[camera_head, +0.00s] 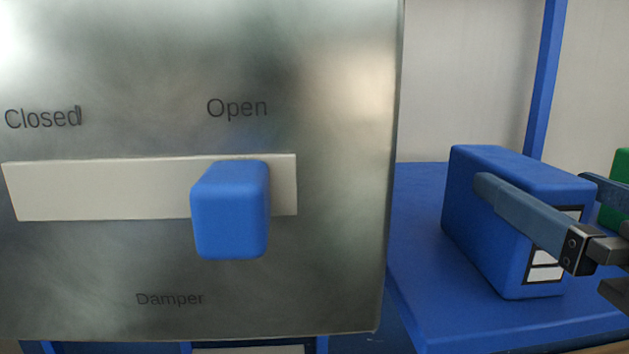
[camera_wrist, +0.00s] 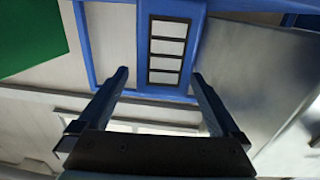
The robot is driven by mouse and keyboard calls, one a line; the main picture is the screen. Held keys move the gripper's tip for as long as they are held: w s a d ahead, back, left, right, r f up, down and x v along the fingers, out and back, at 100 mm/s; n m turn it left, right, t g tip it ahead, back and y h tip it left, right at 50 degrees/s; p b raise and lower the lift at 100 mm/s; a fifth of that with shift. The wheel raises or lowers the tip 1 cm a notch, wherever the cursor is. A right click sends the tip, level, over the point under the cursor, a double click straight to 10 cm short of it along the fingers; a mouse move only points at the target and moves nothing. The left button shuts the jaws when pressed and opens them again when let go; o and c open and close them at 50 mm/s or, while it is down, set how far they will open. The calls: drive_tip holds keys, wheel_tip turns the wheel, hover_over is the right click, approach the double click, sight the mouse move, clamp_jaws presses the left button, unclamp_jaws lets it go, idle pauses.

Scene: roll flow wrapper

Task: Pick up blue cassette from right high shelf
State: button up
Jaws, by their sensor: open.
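The blue cassette (camera_head: 480,220) stands on the blue shelf (camera_head: 425,290) at the right of the head view. A dark-framed label with pale panels is on its front end. In the wrist view the cassette (camera_wrist: 143,50) shows its label beyond and between my fingers. My gripper (camera_head: 535,182) is open, with one finger along the cassette's left side and the other near its right side. The near finger hides part of the cassette in the head view. In the wrist view my gripper (camera_wrist: 158,74) has empty space near its palm. I cannot tell whether either finger touches the cassette.
A metal panel (camera_head: 330,90) marked "Damper" fills the left of the head view, with a blue slider knob (camera_head: 230,210) under "Open". A green object (camera_head: 622,170) is at the right edge. A blue upright post (camera_head: 545,75) rises behind the shelf.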

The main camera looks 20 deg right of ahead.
drive_tip(key=x, duration=0.5)
drive_tip(key=shift+w+f+b, duration=0.1)
drive_tip(key=shift+w+b, duration=0.2)
drive_tip(key=shift+w, duration=0.1)
drive_tip(key=shift+s, duration=0.1)
drive_tip(key=shift+c, duration=0.2)
drive_tip(key=shift+c, duration=1.1)
clamp_jaws()
